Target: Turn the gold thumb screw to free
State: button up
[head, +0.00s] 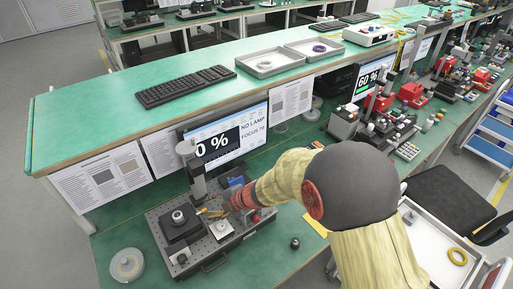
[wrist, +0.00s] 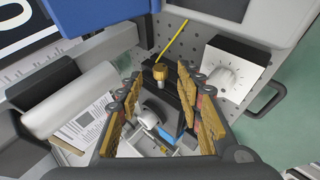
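In the wrist view the gold thumb screw (wrist: 159,71) is a small brass knob standing on a dark mount. My gripper (wrist: 160,84) is open, with one gold-padded finger on each side and a wide gap between them. The screw appears in line with the gap near the fingertips. I cannot tell how far the tips are from it, and no contact shows. In the head view my gripper (head: 212,211) is low over the optical breadboard (head: 212,249). The screw is too small to make out there.
A white box with a dial (wrist: 228,72) stands close right of the screw, with a yellow fiber (wrist: 171,38) behind. A grey column (head: 192,165) rises beside my gripper. A monitor (head: 215,142) reads 0 % and NO LAMP.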

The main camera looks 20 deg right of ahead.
jog(key=s+d+r+m+t+h+p, duration=0.1)
jog(key=d+r+m+h+p, duration=0.2)
jog(key=d+r+m+p, duration=0.2)
jog(key=d+r+m+t+h+p, duration=0.1)
jog(key=d+r+m+h+p, duration=0.3)
jog(key=d+r+m, duration=0.7)
notch_tip(320, 180, up, 6)
jog(key=m+p, duration=0.2)
jog(key=m, duration=1.2)
jog(key=shift+s+r, duration=0.15)
jog(key=shift+s, duration=0.2)
